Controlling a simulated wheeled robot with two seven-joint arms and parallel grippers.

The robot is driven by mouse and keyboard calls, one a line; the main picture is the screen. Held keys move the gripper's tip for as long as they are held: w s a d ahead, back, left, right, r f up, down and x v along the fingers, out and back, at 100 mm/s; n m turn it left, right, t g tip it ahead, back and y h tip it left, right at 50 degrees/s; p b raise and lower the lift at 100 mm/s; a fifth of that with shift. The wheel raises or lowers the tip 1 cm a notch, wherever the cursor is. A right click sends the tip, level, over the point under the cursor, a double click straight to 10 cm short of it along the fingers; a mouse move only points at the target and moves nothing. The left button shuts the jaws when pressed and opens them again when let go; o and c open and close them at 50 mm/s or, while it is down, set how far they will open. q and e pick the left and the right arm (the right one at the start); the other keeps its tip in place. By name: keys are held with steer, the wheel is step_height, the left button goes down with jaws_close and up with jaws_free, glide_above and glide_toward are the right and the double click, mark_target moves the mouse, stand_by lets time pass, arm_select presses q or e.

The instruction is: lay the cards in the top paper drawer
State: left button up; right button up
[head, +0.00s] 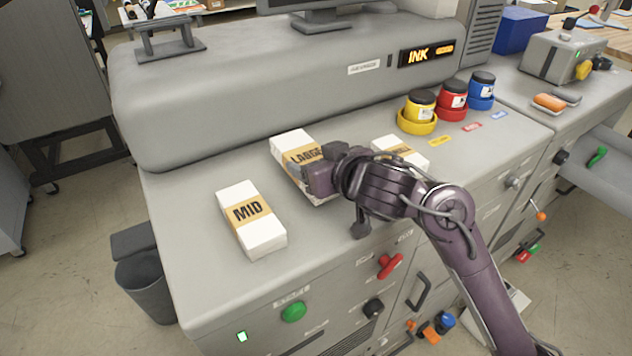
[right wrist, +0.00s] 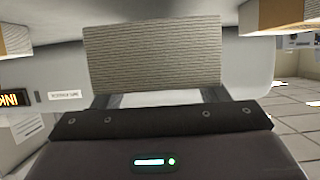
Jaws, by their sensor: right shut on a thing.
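A white packet with a tan band (head: 300,157), its lettering partly covered and looking like "LARGE", lies at the middle of the machine's grey top. My right gripper (head: 318,172) is shut on it. In the right wrist view the layered edge of this packet (right wrist: 152,52) fills the space ahead of the fingers (right wrist: 160,97). I cannot tell whether it is lifted. A packet marked MID (head: 250,218) lies to its left. A third banded packet (head: 400,152) lies to the right, partly hidden by my arm. My left gripper is not in view. I cannot identify the top paper drawer.
Yellow (head: 418,112), red (head: 453,99) and blue (head: 481,90) ink pots stand at the back right. A raised grey housing with an INK display (head: 427,53) runs along the back. The front has a green button (head: 293,311) and a red knob (head: 389,265).

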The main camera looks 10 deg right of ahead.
steer(key=shift+f+b, duration=0.45)
steer(key=shift+f, duration=1.2)
steer(key=shift+f, duration=0.15)
steer(key=o, duration=1.2)
steer(key=shift+o, duration=0.2)
